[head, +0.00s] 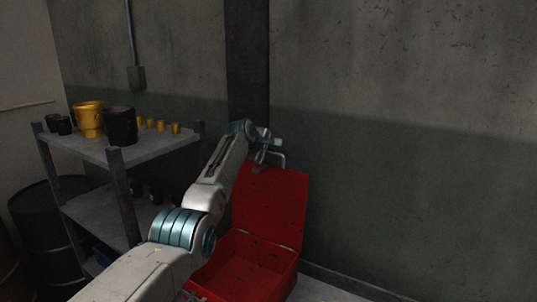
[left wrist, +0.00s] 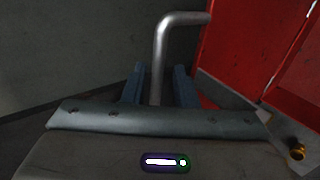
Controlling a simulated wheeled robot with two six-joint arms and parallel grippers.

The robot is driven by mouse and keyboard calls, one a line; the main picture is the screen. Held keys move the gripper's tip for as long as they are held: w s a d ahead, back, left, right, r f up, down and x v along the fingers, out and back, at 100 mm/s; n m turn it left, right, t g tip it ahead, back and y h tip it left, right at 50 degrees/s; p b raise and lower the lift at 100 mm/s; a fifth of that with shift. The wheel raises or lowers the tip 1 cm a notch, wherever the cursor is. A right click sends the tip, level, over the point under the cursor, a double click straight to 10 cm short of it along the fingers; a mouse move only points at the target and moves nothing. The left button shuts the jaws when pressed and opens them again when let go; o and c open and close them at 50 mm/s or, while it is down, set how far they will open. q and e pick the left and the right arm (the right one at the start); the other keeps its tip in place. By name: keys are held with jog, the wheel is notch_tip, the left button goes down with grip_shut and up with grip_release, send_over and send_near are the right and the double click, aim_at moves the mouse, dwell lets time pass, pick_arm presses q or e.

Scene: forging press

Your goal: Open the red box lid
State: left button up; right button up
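The red box (head: 245,287) stands on the floor with its lid (head: 270,208) raised to roughly upright, so its inside shows. A bent metal handle (head: 282,158) sits at the lid's top edge. My left gripper (head: 268,152) is at this handle. In the left wrist view the handle (left wrist: 159,60) runs between the two blue-grey fingers of the left gripper (left wrist: 160,84), with a gap showing on each side. Red box panels (left wrist: 243,45) fill the right of that view. My right gripper is in neither view.
A metal shelf (head: 150,146) to the left holds a yellow bucket (head: 88,120), a dark bucket (head: 119,127) and several small cups. A dark drum (head: 42,235) stands at far left. The wall is close behind the box. A small yellow object (left wrist: 296,150) shows in the wrist view.

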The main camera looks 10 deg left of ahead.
pick_arm(q)
jog(key=shift+b+v, duration=0.8)
jog(key=shift+v, duration=0.1)
jog(key=b+v, duration=0.4)
jog(key=v, duration=0.4)
jog(key=shift+s+b, duration=0.2)
jog(key=shift+b, duration=0.15)
jog(key=shift+s+a+r, duration=0.1)
jog(key=shift+s+r, duration=0.05)
jog(key=shift+r, duration=0.15)
